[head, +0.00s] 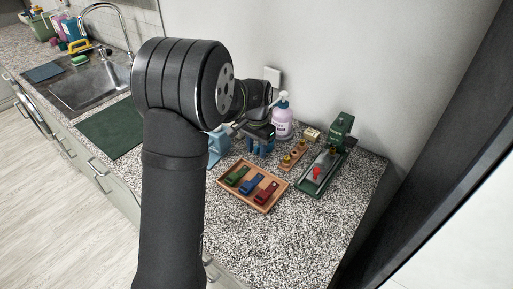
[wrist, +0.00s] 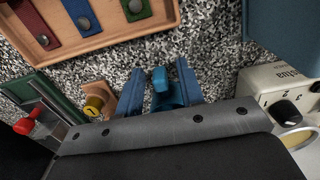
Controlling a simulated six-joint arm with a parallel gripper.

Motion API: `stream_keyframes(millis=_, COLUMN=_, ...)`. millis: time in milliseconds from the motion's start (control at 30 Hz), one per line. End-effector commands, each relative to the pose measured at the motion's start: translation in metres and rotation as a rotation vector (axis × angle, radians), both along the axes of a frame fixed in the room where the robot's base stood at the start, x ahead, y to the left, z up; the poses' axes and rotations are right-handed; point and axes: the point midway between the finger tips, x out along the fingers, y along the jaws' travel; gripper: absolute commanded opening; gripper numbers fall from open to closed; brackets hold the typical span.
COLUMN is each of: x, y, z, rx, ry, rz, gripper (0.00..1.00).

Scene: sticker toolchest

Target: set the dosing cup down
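My gripper (head: 261,148) has two blue fingers and points down at the speckled counter, behind the tray and left of the pump bottle. In the wrist view the fingers of my gripper (wrist: 159,90) stand apart. No other thing is clearly a dosing cup.
A wooden tray (head: 223,185) holds green, blue and red strips. A cream appliance (wrist: 262,84) with a black knob stands close beside my gripper. A pump bottle (head: 283,122), a wooden block with yellow knobs (head: 297,153) and a green device (head: 341,130) stand rightward. The front counter is clear.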

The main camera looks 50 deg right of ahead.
Motion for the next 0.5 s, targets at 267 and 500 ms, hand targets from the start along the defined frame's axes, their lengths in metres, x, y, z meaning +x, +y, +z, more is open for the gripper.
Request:
stream_keyframes(millis=267, x=0.0, y=-0.001, z=0.022, rx=-0.003, ry=-0.001, rz=0.0, gripper=0.35)
stream_keyframes(millis=500, x=0.0, y=-0.001, z=0.074, rx=-0.003, ry=-0.001, rz=0.0, gripper=0.35)
